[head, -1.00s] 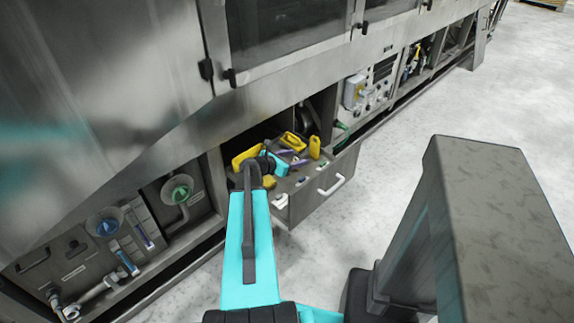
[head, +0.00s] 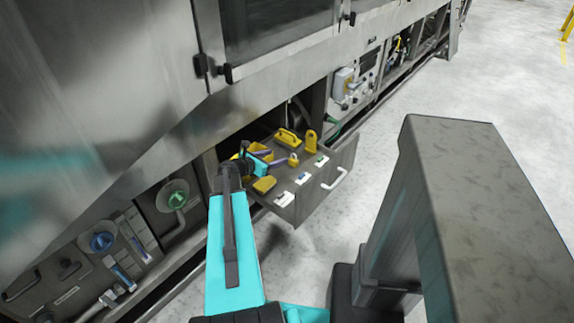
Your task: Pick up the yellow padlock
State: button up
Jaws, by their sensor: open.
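The yellow padlock (head: 293,160) appears to be the small yellow piece with a pale shackle in the open drawer (head: 318,197), near its middle. My gripper (head: 272,156) is over the drawer, to the left of the padlock, with its teal body and purplish fingers partly hidden by my wrist. It is open, with nothing seen between the fingers. A finger seems to reach close to the padlock; I cannot tell if they touch.
The steel machine (head: 150,60) rises behind.

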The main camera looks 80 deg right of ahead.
jog(key=f+b, duration=0.3)
jog(key=w+f+b, duration=0.1)
jog(key=f+b, duration=0.2)
jog(key=shift+w+f, duration=0.15)
jog(key=shift+f, duration=0.15)
send_near(292, 162)
jog(key=x, duration=0.2)
jog(key=shift+d+f, duration=0.1)
jog(key=shift+d, duration=0.3)
jog(key=shift+s+d+f, duration=0.25)
jog(key=shift+s+d, duration=0.1)
jog(key=shift+d, duration=0.2)
jog(key=shift+d, duration=0.1)
jog(key=shift+x, duration=2.5)
jog(key=shift+s, duration=0.15)
